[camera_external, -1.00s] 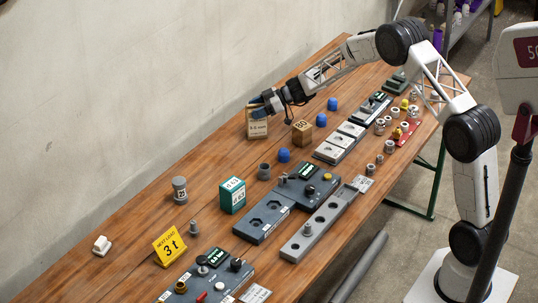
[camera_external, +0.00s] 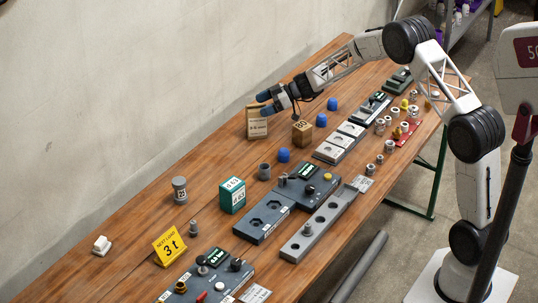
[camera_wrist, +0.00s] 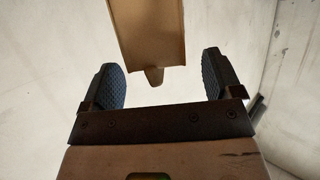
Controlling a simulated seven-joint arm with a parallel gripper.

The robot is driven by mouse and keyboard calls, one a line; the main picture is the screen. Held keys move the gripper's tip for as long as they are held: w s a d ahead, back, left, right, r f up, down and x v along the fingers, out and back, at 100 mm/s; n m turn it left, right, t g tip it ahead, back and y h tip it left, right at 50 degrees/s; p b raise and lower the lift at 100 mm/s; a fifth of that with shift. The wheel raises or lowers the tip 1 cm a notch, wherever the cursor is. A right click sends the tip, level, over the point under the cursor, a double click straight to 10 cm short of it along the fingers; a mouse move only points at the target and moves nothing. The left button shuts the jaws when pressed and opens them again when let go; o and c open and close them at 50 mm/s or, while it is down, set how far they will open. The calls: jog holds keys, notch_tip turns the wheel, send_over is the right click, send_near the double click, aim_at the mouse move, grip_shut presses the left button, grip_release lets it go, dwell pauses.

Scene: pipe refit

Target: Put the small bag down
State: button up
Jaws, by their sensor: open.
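The small bag (camera_external: 257,127) is a tan paper bag with a pale printed label. It stands upright on the wooden table near the wall. My gripper (camera_external: 263,103) is open at the top of the bag, to its upper right. In the wrist view, the two dark ribbed fingertips (camera_wrist: 166,82) are spread wide, with nothing held between them. The bag's tan side (camera_wrist: 148,35) shows at the top of that view, between the lines of the fingers and clear of both.
A brown box marked 80 (camera_external: 302,132) and several blue caps (camera_external: 321,119) stand just right of the bag. A green box (camera_external: 232,195) and grey fixture plates (camera_external: 263,220) lie nearer. The table (camera_external: 215,145) left of the bag is bare.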

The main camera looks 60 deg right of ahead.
notch_tip(320, 180, up, 7)
dwell(0.4)
jog(key=shift+a, duration=0.1)
dwell(0.6)
jog(key=shift+s+a+r, duration=0.25)
jog(key=shift+r, duration=0.05)
jog(key=s+a+r+m+g+h, duration=0.1)
jog(key=s+a+r+g, duration=0.1)
jog(key=s+a+r, duration=0.6)
jog(key=s+a+r+m+g+h, duration=0.15)
jog(key=s+a, duration=0.25)
jog(key=s, duration=0.7)
jog(key=s+a+r+m+g+h, duration=0.1)
jog(key=s+a+r+g, duration=0.2)
jog(key=s+a+r, duration=0.5)
jog(key=s+f+m+h, duration=0.1)
jog(key=s+m+h, duration=0.1)
jog(key=s, duration=1.6)
jog(key=s+d+f+m+h, duration=0.1)
jog(key=s+f+m+h, duration=0.1)
jog(key=s, duration=1.7)
jog(key=shift+m+h, duration=0.85)
jog(key=shift+h, duration=0.3)
